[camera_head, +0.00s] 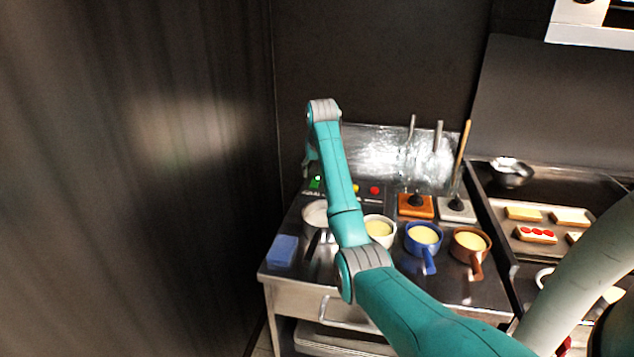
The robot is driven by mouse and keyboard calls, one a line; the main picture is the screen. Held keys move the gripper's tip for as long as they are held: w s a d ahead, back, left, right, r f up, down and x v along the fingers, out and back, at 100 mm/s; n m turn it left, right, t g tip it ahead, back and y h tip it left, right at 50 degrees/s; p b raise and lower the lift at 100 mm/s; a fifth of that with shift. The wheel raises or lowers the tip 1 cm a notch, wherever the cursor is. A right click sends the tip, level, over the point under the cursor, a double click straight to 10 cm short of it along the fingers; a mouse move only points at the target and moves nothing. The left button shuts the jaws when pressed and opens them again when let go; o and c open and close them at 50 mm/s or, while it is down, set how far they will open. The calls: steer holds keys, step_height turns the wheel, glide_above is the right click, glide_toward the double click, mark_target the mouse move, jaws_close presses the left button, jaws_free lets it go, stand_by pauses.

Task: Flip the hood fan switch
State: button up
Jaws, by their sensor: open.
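A white panel or housing (600,36) shows at the top right corner, cut off by the picture's edge. A small dark part (586,2) sits on it at the very top; I cannot tell whether this is the hood fan switch or how it is set. No other thing is clearly recognisable as that switch. My teal arm rises from the lower right over the counter to a grey joint at upper centre, then bends down behind itself on the left. My gripper is not visible; it is hidden beyond the arm, well left of the white panel.
The steel counter (450,291) holds a blue block (282,251), several pots, including a blue one (424,236) and a brown one (469,245), and green, yellow and red buttons. Upright rods stand behind. A food tray (508,237) and metal bowl (511,171) are right.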

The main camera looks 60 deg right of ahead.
mark_target(314, 185)
steer(key=shift+x, duration=3.15)
steer(key=shift+a, duration=0.1)
steer(key=c, duration=1.1)
steer(key=shift+w+d+r+g+y, duration=0.1)
steer(key=shift+d+r+g+y, duration=0.15)
steer(key=shift+y, duration=0.45)
steer(key=shift+w+d+g+y, duration=0.15)
steer(key=shift+g+y, duration=0.2)
steer(key=shift+y, duration=0.35)
steer(key=shift+s, duration=0.1)
steer(key=o, duration=1.1)
